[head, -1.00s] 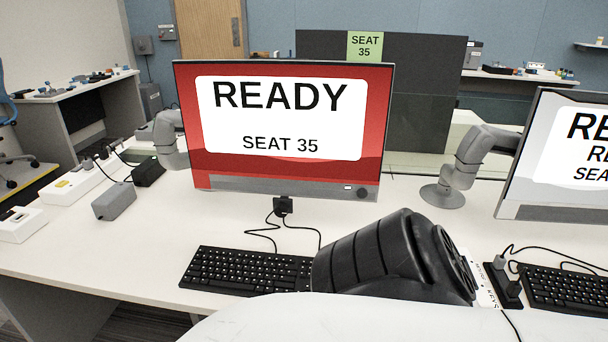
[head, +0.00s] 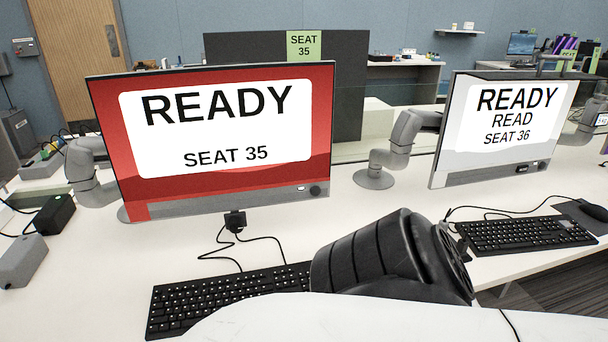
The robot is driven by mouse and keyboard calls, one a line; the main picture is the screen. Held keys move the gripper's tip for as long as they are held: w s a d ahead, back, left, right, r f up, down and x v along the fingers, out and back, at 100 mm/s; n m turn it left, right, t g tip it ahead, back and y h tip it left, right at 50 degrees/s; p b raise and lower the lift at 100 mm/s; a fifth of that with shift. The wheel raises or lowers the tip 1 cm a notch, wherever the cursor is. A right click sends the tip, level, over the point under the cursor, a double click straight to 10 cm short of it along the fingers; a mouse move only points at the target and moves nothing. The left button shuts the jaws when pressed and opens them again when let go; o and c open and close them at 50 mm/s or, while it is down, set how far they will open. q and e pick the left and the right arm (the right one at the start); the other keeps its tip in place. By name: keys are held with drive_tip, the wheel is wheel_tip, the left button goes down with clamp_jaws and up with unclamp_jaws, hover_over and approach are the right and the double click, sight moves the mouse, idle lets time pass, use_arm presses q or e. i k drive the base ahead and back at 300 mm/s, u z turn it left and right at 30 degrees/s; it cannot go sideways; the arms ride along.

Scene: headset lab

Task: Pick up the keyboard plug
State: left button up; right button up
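A small black plug-like block (head: 235,221) sits at the lower edge of the red-screen monitor (head: 215,139), with two thin black cables running down from it to the desk. The cables run toward the black keyboard (head: 215,297) below, whose right part is hidden behind a dark arm part of mine. I cannot tell for certain which connector is the keyboard plug. Neither of my grippers shows in the head view.
A second monitor (head: 503,125) reading SEAT 36 stands at right, with another keyboard (head: 525,234) and a mouse (head: 594,211) in front. A grey monitor arm (head: 385,160) stands between the monitors. Grey (head: 24,261) and black (head: 54,214) boxes are at left.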

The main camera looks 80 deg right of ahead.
sight(462, 246)
drive_tip(key=z, duration=2.4)
